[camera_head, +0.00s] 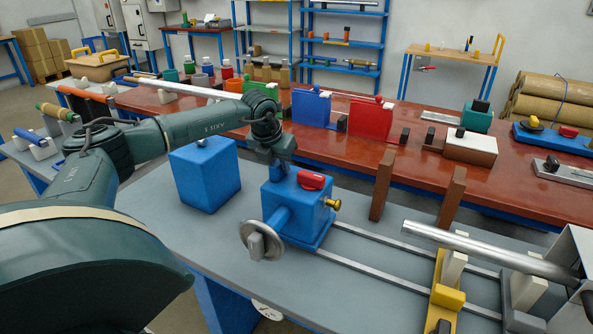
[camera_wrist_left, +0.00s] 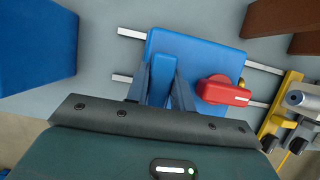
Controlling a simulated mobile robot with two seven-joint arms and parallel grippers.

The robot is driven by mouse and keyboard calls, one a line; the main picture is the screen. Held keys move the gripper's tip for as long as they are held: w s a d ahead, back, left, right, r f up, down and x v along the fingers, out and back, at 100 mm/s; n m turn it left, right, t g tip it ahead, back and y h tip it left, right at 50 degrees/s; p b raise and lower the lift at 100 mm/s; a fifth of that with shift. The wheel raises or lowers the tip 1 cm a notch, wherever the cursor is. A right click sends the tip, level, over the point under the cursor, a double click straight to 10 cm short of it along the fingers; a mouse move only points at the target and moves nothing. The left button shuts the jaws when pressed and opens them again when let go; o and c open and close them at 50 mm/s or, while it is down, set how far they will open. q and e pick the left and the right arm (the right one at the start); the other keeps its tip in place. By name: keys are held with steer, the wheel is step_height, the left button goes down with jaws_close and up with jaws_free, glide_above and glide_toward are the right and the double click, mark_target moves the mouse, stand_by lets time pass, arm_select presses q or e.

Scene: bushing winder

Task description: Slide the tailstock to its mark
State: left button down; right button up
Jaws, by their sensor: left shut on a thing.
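The tailstock (camera_head: 296,215) is a blue block on two steel rails. It has a grey handwheel (camera_head: 262,240) on its left, a red lever (camera_head: 311,180) on top and a brass tip (camera_head: 333,204) facing right. My left gripper (camera_head: 281,174) comes down on its top from behind the lever. In the left wrist view my left gripper (camera_wrist_left: 160,90) is shut on a blue upright grip of the tailstock, beside the red lever (camera_wrist_left: 222,92). No mark on the rails can be made out. My right gripper is out of view.
A yellow support (camera_head: 445,295) with pale posts stands across the rails to the right, below a steel bar (camera_head: 490,250). Two brown posts (camera_head: 382,185) stand behind the rails. A blue box (camera_head: 205,175) stands behind left. The rails (camera_head: 380,275) between tailstock and support are clear.

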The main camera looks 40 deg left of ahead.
arm_select(q)
steer(key=shift+s+a+r, duration=0.1)
steer(key=shift+a, duration=0.35)
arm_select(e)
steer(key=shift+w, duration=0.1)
arm_select(q)
steer(key=c, duration=1.2)
jaws_free()
steer(key=shift+a, duration=0.1)
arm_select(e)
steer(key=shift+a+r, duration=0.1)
arm_select(q)
steer(key=v, duration=1.3)
steer(key=shift+s+b, duration=0.15)
steer(key=shift+b, duration=0.3)
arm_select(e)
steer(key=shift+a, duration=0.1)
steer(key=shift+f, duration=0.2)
